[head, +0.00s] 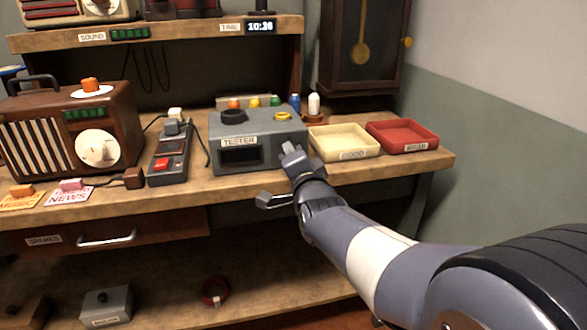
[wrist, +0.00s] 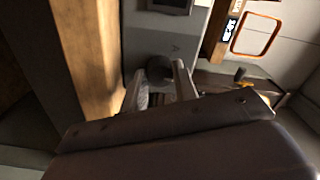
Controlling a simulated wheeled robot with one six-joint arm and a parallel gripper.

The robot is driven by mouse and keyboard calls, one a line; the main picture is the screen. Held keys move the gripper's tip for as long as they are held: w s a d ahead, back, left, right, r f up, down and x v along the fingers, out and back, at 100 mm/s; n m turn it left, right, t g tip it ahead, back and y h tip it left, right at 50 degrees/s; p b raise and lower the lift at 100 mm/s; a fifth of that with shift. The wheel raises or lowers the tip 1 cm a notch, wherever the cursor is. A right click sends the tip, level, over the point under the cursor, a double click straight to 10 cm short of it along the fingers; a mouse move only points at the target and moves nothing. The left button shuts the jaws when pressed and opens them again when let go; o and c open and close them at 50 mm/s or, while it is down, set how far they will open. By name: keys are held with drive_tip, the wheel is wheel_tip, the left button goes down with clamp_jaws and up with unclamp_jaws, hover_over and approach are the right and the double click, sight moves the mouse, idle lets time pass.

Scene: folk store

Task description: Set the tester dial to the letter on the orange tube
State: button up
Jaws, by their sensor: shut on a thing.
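The grey tester (head: 260,158) stands on the bench, with its label and a dark window on the front. My gripper (head: 291,153) is at the right part of its front face and hides the dial in the head view. In the wrist view my gripper (wrist: 162,88) is shut on the dark round dial (wrist: 159,68), one finger on each side. A faint letter, seemingly A, is on the grey panel beside the dial; the dial's pointer is not readable. The orange tube (head: 234,103) is in the row behind the tester; no letter on it is readable.
Blue (head: 295,103) and white (head: 314,104) tubes stand behind the tester. A cream tray (head: 345,154) and a red tray (head: 403,148) sit to the right. A switch box (head: 170,153) and a brown radio (head: 120,125) are to the left.

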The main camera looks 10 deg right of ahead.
drive_tip(key=m+b, duration=0.4)
drive_tip(key=m, duration=0.2)
drive_tip(key=shift+f, duration=0.15)
drive_tip(key=m+b, duration=0.3)
drive_tip(key=m, duration=0.1)
drive_tip(key=shift+m, duration=0.3)
drive_tip(key=shift+r, duration=0.2)
drive_tip(key=o, duration=1)
